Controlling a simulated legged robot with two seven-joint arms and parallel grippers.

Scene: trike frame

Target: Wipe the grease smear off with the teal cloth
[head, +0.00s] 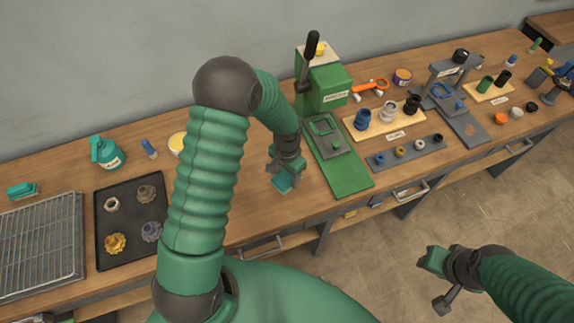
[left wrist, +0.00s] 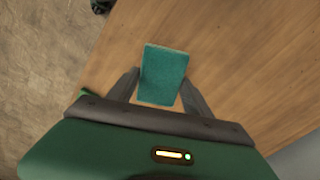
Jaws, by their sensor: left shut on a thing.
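My left gripper (head: 284,177) is shut on the teal cloth (head: 285,187), over the bare wood left of the green press. In the left wrist view the cloth (left wrist: 163,75) is a folded teal block between the two fingers. I cannot tell whether it touches the wood. A small orange-brown mark (head: 470,130) shows on the grey base plate of the fixture at the right; I cannot tell whether it is the grease smear. No other smear shows. My right gripper (head: 437,278) is open and empty in front of the bench, over the floor.
A green press (head: 322,88) stands just right of my left gripper. Stands with small parts fill the right bench (head: 265,205).

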